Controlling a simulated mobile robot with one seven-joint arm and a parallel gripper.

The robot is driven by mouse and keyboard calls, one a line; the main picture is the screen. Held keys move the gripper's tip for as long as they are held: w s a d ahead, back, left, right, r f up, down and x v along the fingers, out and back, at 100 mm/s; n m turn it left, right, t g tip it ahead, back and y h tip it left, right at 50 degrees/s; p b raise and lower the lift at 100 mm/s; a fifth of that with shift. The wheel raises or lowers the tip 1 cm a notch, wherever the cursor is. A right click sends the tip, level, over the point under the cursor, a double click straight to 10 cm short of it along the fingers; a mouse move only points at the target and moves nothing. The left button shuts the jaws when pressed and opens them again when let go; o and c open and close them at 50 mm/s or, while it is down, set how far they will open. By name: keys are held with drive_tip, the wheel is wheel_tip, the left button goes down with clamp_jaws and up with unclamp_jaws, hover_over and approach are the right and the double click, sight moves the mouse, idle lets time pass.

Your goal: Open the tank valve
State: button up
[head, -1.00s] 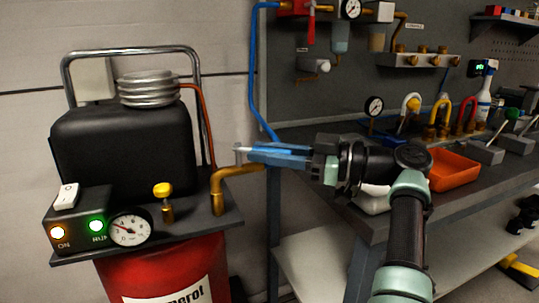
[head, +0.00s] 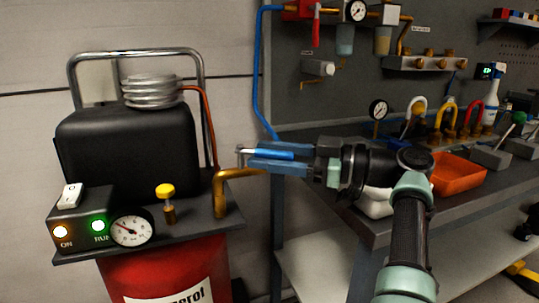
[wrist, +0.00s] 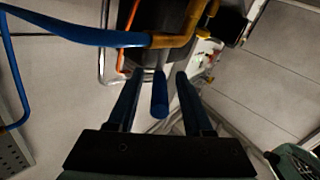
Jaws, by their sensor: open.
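The tank valve shows as a brass elbow pipe (head: 220,198) on the compressor's dark top plate, with a blue lever handle (head: 268,152) above the pipe's right end. The handle's grey metal end points left. My gripper (head: 246,158) is open, with its fingers lying along the handle from the right. In the wrist view the round blue handle (wrist: 160,100) lies between the two open fingers (wrist: 159,78), with gaps visible on both sides. The brass pipe (wrist: 172,40) is just beyond the fingertips. The lever's pivot is not clearly visible.
A yellow-topped knob (head: 166,191), a gauge (head: 131,231) and a switch box (head: 80,224) stand left on the plate above the red tank (head: 165,270). A blue hose (head: 257,80) runs behind. A workbench (head: 345,215) with an orange tray (head: 458,172) is right.

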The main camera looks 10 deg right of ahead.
wheel_tip(320, 180, up, 10)
drive_tip(key=p, duration=0.2)
drive_tip(key=shift+p, duration=0.3)
